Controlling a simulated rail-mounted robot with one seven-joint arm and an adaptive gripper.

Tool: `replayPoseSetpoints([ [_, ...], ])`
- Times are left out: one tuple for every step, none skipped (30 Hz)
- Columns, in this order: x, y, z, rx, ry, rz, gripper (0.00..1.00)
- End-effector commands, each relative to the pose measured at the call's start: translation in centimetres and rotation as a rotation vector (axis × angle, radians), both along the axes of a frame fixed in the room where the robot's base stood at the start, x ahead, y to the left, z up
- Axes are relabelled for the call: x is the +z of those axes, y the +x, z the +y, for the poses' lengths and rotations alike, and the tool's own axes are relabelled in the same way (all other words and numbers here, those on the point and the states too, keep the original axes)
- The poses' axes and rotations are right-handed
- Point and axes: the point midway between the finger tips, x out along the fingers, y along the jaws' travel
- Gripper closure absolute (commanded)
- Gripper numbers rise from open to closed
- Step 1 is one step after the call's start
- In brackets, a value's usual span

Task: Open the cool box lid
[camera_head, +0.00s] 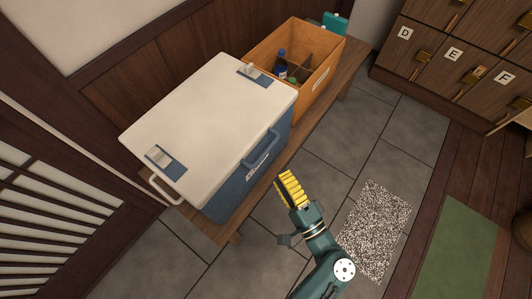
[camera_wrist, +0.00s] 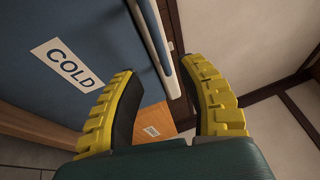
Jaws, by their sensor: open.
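The cool box (camera_head: 250,180) is blue with a white lid (camera_head: 210,115), and the lid lies shut on top. A blue handle (camera_head: 262,147) juts from its front face. My gripper (camera_head: 290,188) with yellow ribbed fingers is in front of the box, apart from it in the head view. In the wrist view my gripper (camera_wrist: 165,100) is open, with nothing seen held between its fingers. The box's blue front (camera_wrist: 70,40) with a COLD label (camera_wrist: 68,66) fills the left there. A blue bar and a pale edge show beyond the fingertips.
The box stands on a wooden bench (camera_head: 218,228). An orange-brown crate (camera_head: 318,85) with bottles stands behind it on the bench. Lettered drawers (camera_head: 435,65) are at the upper right. A speckled mat (camera_head: 375,225) lies on the grey tiled floor.

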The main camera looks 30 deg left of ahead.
Motion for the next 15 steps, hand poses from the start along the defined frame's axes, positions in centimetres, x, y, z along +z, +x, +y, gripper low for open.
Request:
replayPoseSetpoints([
  [-0.1, 0.6, 1.2, 0.007, -0.001, -0.003, 0.60],
  [0.0, 1.1, 1.8, 0.006, -0.003, -0.003, 0.60],
  [0.2, 1.6, 2.6, 0.006, -0.002, -0.005, 0.60],
  [0.4, 2.0, 3.2, 0.005, -0.001, -0.004, 0.60],
  [0.5, 2.3, 3.8, 0.006, -0.002, -0.004, 0.60],
  [0.6, 2.8, 4.4, 0.005, -0.002, -0.004, 0.60],
  [0.7, 3.1, 4.9, 0.004, -0.002, -0.003, 0.60],
  [0.8, 3.4, 5.3, 0.005, -0.001, -0.003, 0.60],
  [1.0, 3.8, 5.8, 0.003, -0.001, -0.001, 0.60],
  [1.1, 4.0, 6.1, 0.003, -0.001, -0.001, 0.60],
  [1.1, 4.2, 6.4, 0.003, -0.001, -0.002, 0.60],
  [1.2, 4.4, 6.6, 0.001, -0.001, -0.002, 0.60],
  [1.3, 4.5, 6.7, 0.000, -0.001, -0.002, 0.60],
  [1.4, 4.6, 6.8, 0.000, -0.001, -0.002, 0.60],
  [1.4, 4.6, 6.9, 0.000, -0.001, -0.002, 0.60],
])
